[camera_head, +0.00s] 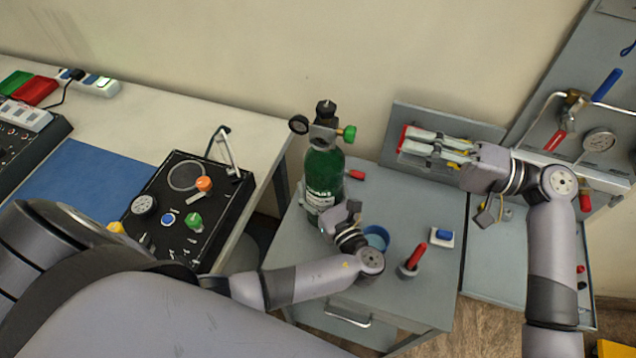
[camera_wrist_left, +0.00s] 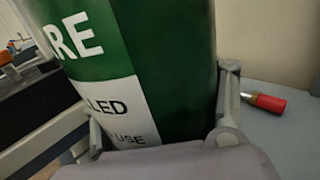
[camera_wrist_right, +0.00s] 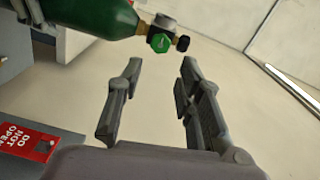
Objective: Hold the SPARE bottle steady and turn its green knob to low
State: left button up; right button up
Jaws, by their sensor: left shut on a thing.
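The green SPARE bottle (camera_head: 322,178) stands upright on the grey cabinet top in the head view. Its label fills much of the left wrist view (camera_wrist_left: 150,60). Its green knob (camera_head: 349,133) sits on the right of the valve, and a round gauge (camera_head: 299,125) is on the left. The knob also shows in the right wrist view (camera_wrist_right: 160,42). My left gripper (camera_wrist_left: 165,110) is shut around the bottle's lower body, a finger on each side. My right gripper (camera_head: 418,145) is open and empty, right of the knob and apart from it.
On the cabinet top (camera_head: 400,215) are a blue ring-shaped thing (camera_head: 376,238), a blue button (camera_head: 442,236), a red-handled tool (camera_head: 414,257) and a red-handled screwdriver (camera_head: 355,174). A panel with pipes and a gauge (camera_head: 599,140) stands at right. A red tag (camera_wrist_right: 28,140) hangs near my right gripper.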

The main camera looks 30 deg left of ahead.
aim_at(355, 134)
jog(key=shift+o, duration=0.4)
jog(key=shift+o, duration=1.1)
jog(key=shift+n, duration=0.4)
jog(key=a+n, duration=0.3)
jog(key=n, duration=0.3)
jog(key=s+a+n+g, duration=0.1)
jog(key=a+n, duration=0.3)
jog(key=n, duration=0.3)
jog(key=a+n, duration=0.3)
jog(key=n, duration=0.3)
jog(key=shift+s+a+r+n+g, duration=0.2)
jog(key=shift+s+n+g, duration=0.1)
jog(key=shift+s+n, duration=0.1)
jog(key=shift+c, duration=0.3)
grip_shut()
